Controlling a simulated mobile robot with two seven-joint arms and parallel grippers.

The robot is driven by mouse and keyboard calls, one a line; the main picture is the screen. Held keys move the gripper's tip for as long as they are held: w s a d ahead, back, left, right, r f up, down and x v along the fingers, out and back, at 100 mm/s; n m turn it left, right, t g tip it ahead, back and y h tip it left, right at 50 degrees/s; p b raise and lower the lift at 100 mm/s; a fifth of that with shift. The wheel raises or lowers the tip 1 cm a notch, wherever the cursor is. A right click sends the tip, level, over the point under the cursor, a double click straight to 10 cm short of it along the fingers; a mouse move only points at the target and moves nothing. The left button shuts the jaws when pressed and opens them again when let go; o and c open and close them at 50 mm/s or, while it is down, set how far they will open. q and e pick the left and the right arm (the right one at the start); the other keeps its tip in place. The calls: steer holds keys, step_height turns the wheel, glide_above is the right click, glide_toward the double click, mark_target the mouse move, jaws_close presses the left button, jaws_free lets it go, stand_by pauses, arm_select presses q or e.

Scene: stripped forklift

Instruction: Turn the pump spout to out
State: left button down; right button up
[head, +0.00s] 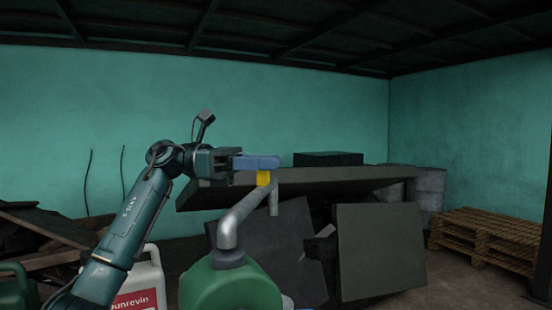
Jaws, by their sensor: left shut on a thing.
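The pump spout (246,207) is a grey bent pipe. It rises from the top of a rounded green container (232,288), slants up and to the right, and ends in a short downturned tip (274,202). A yellow tab (263,178) stands on the spout near its outer end. My left gripper (268,163), with blue fingers, reaches in from the left and is shut on the yellow tab, whose upper part the fingers hide. No marking for "out" is readable. My right gripper is not in view.
A white canister (146,280) with a red label stands at the lower left, partly behind my left arm. Dark slabs (379,250) lean behind the spout under a large tilted grey panel (370,178). A wooden pallet stack (486,238) stands at the right.

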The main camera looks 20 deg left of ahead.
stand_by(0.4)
arm_select(q)
steer(key=c, duration=1)
jaws_free()
steer(key=shift+d, duration=0.15)
steer(key=shift+a, duration=0.2)
steer(key=b+v, duration=0.1)
steer(key=v, duration=1.2)
steer(key=shift+f, duration=0.1)
